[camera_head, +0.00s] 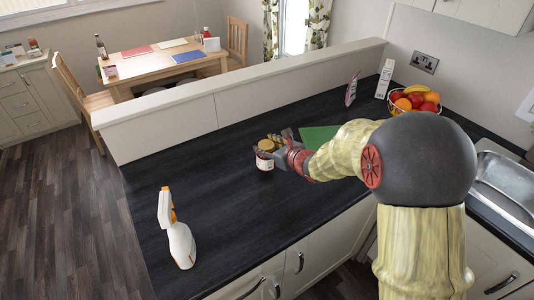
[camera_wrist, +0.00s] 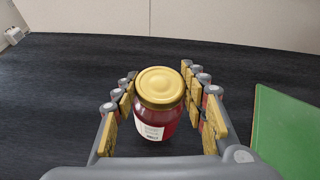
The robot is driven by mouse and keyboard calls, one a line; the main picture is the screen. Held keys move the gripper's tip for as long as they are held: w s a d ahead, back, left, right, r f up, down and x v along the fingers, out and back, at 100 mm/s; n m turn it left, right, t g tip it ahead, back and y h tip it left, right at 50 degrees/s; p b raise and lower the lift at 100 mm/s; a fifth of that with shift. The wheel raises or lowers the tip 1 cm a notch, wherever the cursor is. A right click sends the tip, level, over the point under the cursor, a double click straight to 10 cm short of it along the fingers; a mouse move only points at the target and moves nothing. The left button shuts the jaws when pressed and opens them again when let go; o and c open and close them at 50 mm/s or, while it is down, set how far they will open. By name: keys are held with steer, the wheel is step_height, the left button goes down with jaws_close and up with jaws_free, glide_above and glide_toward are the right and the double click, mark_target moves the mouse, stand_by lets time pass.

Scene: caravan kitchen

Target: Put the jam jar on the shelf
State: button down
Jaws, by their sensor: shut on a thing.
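The jam jar (camera_head: 264,161) has a gold lid, dark red contents and a white label. It is upright at the middle of the dark worktop, and the wrist view shows it (camera_wrist: 158,118) between the fingers. My gripper (camera_head: 272,147) is shut on the jar, with yellow-padded fingers on both sides of it. Whether the jar's base touches the worktop I cannot tell. I cannot make out a shelf for certain in either view.
A green board (camera_head: 318,136) lies just right of the jar. A spray bottle (camera_head: 179,235) stands at the front left. A fruit basket (camera_head: 416,100) is at the back right. A low partition with a pale ledge (camera_head: 240,86) runs behind.

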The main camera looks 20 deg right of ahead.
steer(key=shift+f+b, duration=0.3)
steer(key=shift+f, duration=0.9)
steer(key=shift+f, duration=0.15)
steer(key=c, duration=1.5)
jaws_free()
steer(key=shift+f, duration=0.15)
steer(key=o, duration=0.5)
steer(key=shift+s, duration=0.1)
steer(key=shift+r, duration=0.2)
